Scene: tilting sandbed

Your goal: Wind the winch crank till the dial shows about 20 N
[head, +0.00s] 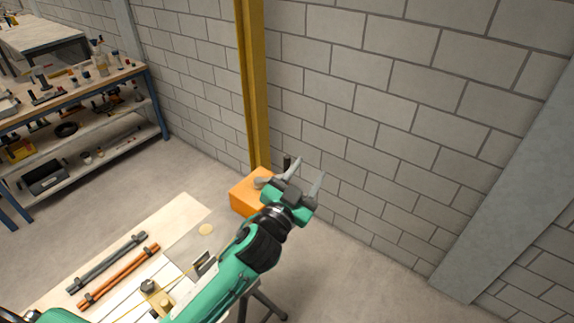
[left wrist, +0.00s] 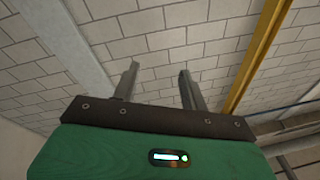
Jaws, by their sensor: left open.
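An orange box (head: 250,194), which looks like the winch housing, sits at the far end of the pale bench. A grey rounded part shows on its top, and a dark upright peg (head: 287,160), possibly the crank handle, stands just behind my left gripper (head: 309,172). My left gripper is open, its fingers pointing up and to the right, with nothing seen between them. In the left wrist view its two fingers (left wrist: 159,80) stand apart before bare block wall. My arm hides part of the winch. I cannot make out a readable dial. My right gripper is out of view.
A yellow post (head: 253,90) rises behind the orange box against the block wall. On the bench (head: 165,220) lie a grey bar (head: 107,262), an orange bar (head: 119,276) and small metal fittings. A cluttered workbench (head: 75,95) stands at the left. Floor right of my arm is clear.

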